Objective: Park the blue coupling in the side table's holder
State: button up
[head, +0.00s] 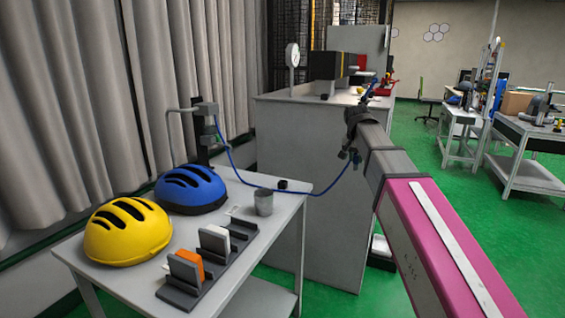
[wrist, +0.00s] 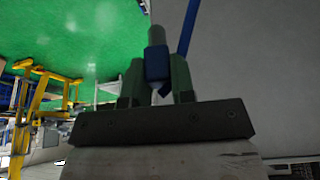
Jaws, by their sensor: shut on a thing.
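My gripper (wrist: 156,72) is shut on the blue coupling (wrist: 157,63) in the wrist view. The coupling sits between the two fingers, its grey end (wrist: 156,35) pointing away from the palm. In the head view my gripper (head: 351,155) is small and dark, in front of the large grey cabinet and right of the side table (head: 235,278). A blue hose (head: 318,193) sags from a grey block on a post to my gripper. A grey cup (head: 263,203) and a small black piece (head: 282,184) stand at the table's far right corner. I cannot tell which is the holder.
A yellow helmet (head: 127,232), a blue helmet (head: 190,190) and a dark slotted rack (head: 200,285) with orange and white plates crowd the side table. The dark post (head: 204,142) rises behind. The grey cabinet (head: 300,140) stands close behind my gripper.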

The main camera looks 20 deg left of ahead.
jog(key=shift+n, duration=0.6)
jog(key=shift+s+a+f, duration=0.75)
jog(key=shift+a+f, duration=0.15)
jog(key=shift+a, duration=3.65)
jog(key=shift+s+a+f, duration=0.8)
jog(key=shift+a+f, duration=0.1)
jog(key=shift+a, duration=3.6)
jog(key=shift+s+a+f, duration=0.75)
jog(key=shift+a+f, duration=0.15)
jog(key=shift+a, duration=3.65)
jog(key=shift+f, duration=0.6)
jog(key=shift+f, duration=1.15)
jog(key=shift+f, duration=0.2)
jog(key=o, duration=0.8)
